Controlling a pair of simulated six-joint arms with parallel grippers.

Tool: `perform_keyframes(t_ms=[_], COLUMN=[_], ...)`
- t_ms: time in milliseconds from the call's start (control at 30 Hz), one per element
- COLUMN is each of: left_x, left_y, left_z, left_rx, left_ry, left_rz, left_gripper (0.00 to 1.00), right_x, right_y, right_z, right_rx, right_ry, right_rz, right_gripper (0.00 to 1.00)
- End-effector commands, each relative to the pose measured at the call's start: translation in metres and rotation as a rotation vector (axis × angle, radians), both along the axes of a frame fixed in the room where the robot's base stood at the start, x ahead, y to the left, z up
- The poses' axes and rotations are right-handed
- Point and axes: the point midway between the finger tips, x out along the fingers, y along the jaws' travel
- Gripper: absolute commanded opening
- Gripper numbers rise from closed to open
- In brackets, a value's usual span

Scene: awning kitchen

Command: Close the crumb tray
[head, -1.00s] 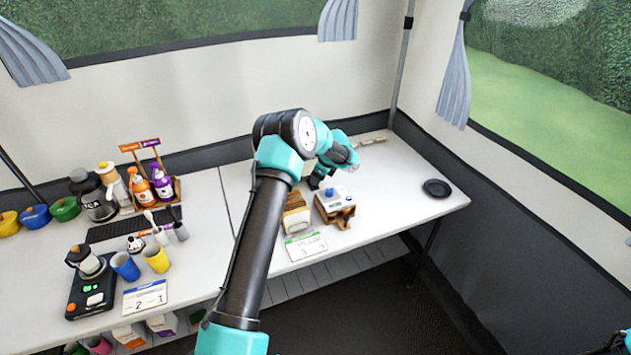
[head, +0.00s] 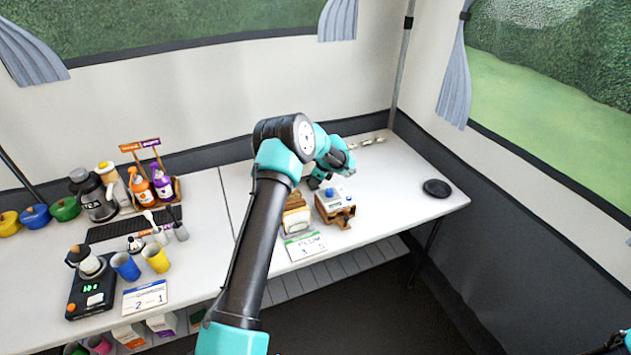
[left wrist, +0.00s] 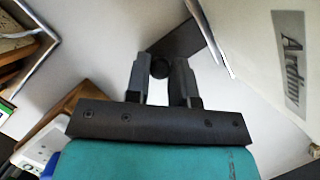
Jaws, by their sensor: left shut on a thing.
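My left gripper (head: 317,182) is low over the back of the white counter, small and partly hidden by its own arm in the head view. In the left wrist view its two fingers (left wrist: 161,75) are close together, with a round dark knob (left wrist: 160,67) between their tips. A flat dark piece, seemingly the crumb tray (left wrist: 185,42), extends behind the knob toward a white appliance (left wrist: 277,45) with "Ard..." lettering. How far the tray sticks out is unclear. I cannot pick out the tray in the head view.
A white device with a blue knob (head: 336,198) on a wooden stand is close to the gripper. A wooden holder (head: 296,218) and price card (head: 305,246) are in front. A black plate (head: 437,188) lies right, with clear counter around it.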

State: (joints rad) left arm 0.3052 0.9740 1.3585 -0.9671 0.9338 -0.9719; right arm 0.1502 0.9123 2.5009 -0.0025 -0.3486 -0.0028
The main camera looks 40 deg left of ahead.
Motion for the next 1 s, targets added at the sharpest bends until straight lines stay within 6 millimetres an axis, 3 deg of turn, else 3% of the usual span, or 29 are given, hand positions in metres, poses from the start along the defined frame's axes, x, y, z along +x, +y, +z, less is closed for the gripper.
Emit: perform_keyframes(t_ms=[733, 767, 1000], left_x=[0.006, 0.006, 0.006], left_y=[0.010, 0.011, 0.010], left_z=[0.001, 0.001, 0.001], left_rx=[0.003, 0.003, 0.002], left_ry=[-0.004, -0.005, -0.003], left_rz=[0.000, 0.000, 0.000], left_gripper=[0.00, 0.23, 0.46], right_x=[0.000, 0.000, 0.000], right_y=[0.000, 0.000, 0.000], right_z=[0.000, 0.000, 0.000], right_rx=[0.000, 0.000, 0.000], right_ry=[0.000, 0.000, 0.000], right_rz=[0.000, 0.000, 0.000], right_gripper=[0.00, 0.00, 0.00])
